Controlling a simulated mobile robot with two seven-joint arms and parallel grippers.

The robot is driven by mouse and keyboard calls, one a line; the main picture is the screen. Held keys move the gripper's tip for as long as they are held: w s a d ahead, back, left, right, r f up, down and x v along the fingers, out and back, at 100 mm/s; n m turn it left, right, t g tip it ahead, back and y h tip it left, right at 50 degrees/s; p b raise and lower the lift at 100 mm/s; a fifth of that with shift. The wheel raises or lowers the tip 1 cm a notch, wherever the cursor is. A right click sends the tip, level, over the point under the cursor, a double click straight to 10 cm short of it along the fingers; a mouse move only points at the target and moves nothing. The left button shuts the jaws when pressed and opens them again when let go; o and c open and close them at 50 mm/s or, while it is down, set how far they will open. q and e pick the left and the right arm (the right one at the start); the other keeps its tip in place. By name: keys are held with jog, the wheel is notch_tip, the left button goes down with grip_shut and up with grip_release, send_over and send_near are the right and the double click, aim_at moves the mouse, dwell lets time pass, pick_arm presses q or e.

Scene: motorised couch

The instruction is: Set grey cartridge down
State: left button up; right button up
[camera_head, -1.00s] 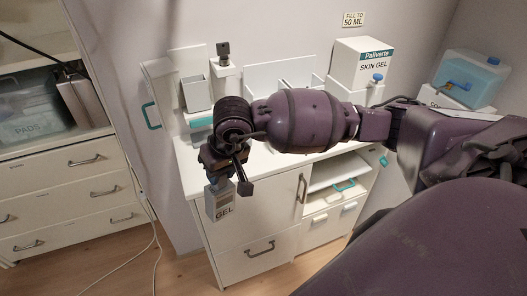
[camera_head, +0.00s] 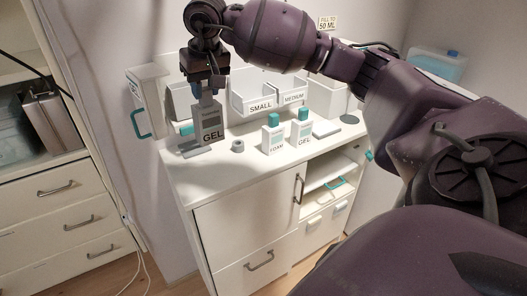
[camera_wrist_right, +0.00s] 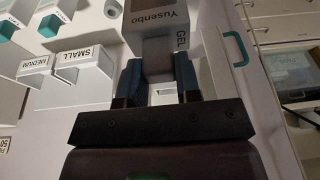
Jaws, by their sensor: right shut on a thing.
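The grey cartridge (camera_head: 211,122), a box marked GEL, hangs upright from my right gripper (camera_head: 208,86) over the left part of the white cabinet top. Its lower end is close to a flat grey plate (camera_head: 196,150); I cannot tell whether they touch. In the right wrist view the two dark blue fingers of my right gripper (camera_wrist_right: 160,78) are shut on the narrower end of the cartridge (camera_wrist_right: 168,16). My left gripper is not in view.
A small grey ring (camera_head: 238,145), a FOAM bottle (camera_head: 272,139) and a GEL bottle (camera_head: 302,135) stand to the right on the cabinet top (camera_head: 228,175). Bins marked SMALL (camera_head: 260,106) and MEDIUM stand behind. The front strip of the top is clear.

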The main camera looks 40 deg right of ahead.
jog(key=shift+h, duration=0.3)
jog(key=d+r, duration=0.1)
jog(key=r, duration=0.1)
jog(key=d+r+b, duration=0.1)
jog(key=d+r, duration=0.1)
jog(key=shift+w+d, duration=0.1)
jog(key=shift+w, duration=0.3)
notch_tip(320, 180, down, 20)
jog(key=shift+r+m, duration=0.25)
jog(key=shift+m, duration=0.05)
jog(key=shift+d+f, duration=0.1)
jog(key=shift+f, duration=0.1)
jog(key=o, duration=1.1)
jog(key=shift+c, duration=0.2)
jog(key=shift+r, duration=0.15)
